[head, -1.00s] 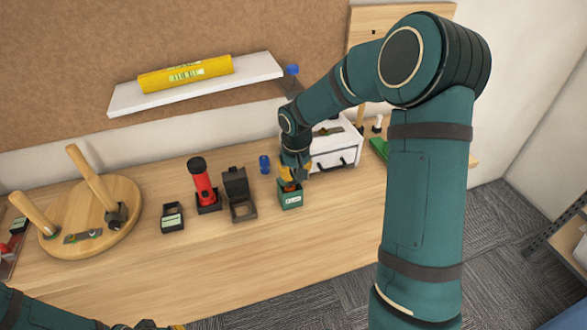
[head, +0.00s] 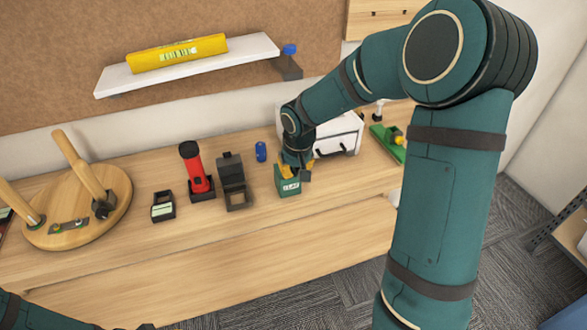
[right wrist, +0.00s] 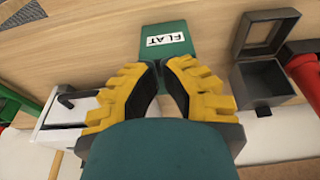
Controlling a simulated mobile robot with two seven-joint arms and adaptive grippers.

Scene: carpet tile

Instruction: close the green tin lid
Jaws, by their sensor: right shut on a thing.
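The green tin (head: 289,188) stands on the wooden bench with its white label facing front. It also shows in the right wrist view (right wrist: 182,59), where the label reads FLAT. My right gripper (head: 297,169) is right over the tin's top, its yellow fingers down at the rim. In the right wrist view the fingers (right wrist: 163,75) are close together and shut on the tin's lid, as far as I can tell. They and the wrist hide the lid and its angle. Only a dark bit of my left gripper (head: 147,327) shows at the bottom edge; its jaws cannot be made out.
Left of the tin are an open dark box (head: 235,196), a red torch (head: 192,166) in a dark holder and a small dark case (head: 163,206). A blue cylinder (head: 261,152) and a white drawer box (head: 345,135) stand behind. The bench front is clear.

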